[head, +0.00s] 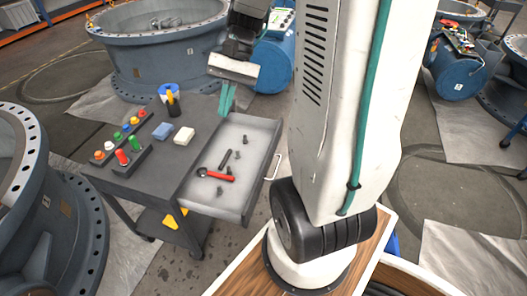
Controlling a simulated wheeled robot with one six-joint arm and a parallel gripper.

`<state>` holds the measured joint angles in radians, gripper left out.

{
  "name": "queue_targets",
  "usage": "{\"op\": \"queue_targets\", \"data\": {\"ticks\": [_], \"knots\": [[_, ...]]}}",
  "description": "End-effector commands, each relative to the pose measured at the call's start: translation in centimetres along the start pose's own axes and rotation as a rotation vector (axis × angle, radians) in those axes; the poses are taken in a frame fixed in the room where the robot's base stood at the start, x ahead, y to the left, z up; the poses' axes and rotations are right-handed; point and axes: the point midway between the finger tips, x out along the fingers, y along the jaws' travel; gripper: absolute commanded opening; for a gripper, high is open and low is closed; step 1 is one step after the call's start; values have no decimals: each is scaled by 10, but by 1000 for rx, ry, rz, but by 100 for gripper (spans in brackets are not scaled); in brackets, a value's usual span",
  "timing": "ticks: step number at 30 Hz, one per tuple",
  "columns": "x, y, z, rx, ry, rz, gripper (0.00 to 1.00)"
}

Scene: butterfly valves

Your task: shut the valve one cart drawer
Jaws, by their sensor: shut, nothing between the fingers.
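The cart (156,178) is a dark grey metal trolley standing left of my arm. Its drawer (237,205) is pulled out to the right, with a metal handle (273,166) on its front panel. Inside lie a red-handled tool (217,174) and several small dark parts. My gripper (227,108) has teal fingers pointing down, shut and empty. In the picture it is over the drawer's far end, close to the cart top. I cannot tell whether it touches the drawer or cart.
Large flanged valve bodies stand at left (50,190) and behind (165,50). A blue drum (272,66) stands behind my arm. Floor shows at right.

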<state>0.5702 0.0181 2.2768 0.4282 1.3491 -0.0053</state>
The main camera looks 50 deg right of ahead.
Motion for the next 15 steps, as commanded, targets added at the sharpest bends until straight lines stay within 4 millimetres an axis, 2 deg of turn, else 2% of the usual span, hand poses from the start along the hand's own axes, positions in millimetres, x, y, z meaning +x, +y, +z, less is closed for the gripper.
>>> {"op": "queue_targets", "data": {"ticks": [1,5,8,11,15], "knots": [[0,12,-22,75,-39,-60,0],[1,40,-72,235,-115,-219,0],[4,70,-109,355,-168,-350,0],[12,105,-144,470,-217,-488,0],[29,161,-188,625,-276,-692,0]]}}
